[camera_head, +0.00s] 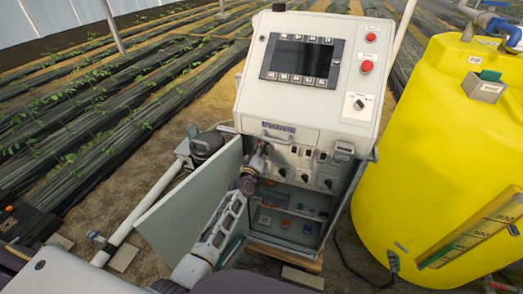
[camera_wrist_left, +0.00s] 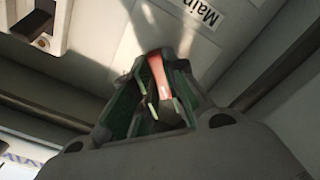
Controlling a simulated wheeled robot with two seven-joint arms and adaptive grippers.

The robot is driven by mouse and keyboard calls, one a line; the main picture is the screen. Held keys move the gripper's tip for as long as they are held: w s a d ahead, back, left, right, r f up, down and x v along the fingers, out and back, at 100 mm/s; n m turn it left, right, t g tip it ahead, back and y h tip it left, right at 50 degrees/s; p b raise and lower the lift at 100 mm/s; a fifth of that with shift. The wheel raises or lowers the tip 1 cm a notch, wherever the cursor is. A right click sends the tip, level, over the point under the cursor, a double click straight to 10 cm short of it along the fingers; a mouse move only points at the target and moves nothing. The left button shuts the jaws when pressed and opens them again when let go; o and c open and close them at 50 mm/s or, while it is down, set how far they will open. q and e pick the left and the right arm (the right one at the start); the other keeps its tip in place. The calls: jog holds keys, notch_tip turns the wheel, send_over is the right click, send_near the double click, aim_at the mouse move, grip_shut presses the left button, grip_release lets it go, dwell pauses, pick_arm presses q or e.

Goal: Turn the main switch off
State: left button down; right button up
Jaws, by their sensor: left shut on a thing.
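The main switch (camera_wrist_left: 157,68) shows in the left wrist view as a red-orange lever on the light grey panel, beside a label (camera_wrist_left: 197,13) that reads "Main". My left gripper (camera_wrist_left: 155,85) is shut around this lever, with dark green-black fingers on either side of it. In the head view my left gripper (camera_head: 260,150) is at the upper left of the open cabinet (camera_head: 333,222), and it hides the switch there. I cannot tell the lever's on or off position. My right gripper is in neither view.
The cabinet door (camera_head: 190,205) stands open to the left, close beside my left arm. Above is a sloped console (camera_head: 309,25) with a screen (camera_head: 300,60), red buttons (camera_head: 367,66) and a selector (camera_head: 359,104). A yellow tank (camera_head: 430,150) stands close on the right.

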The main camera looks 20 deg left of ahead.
pick_arm(q)
jog(key=c, duration=1.5)
grip_release()
jog(key=shift+o, duration=0.2)
jog(key=shift+s, duration=0.15)
jog(key=s, duration=1.1)
jog(key=shift+s+a, duration=0.2)
jog(key=shift+s, duration=0.2)
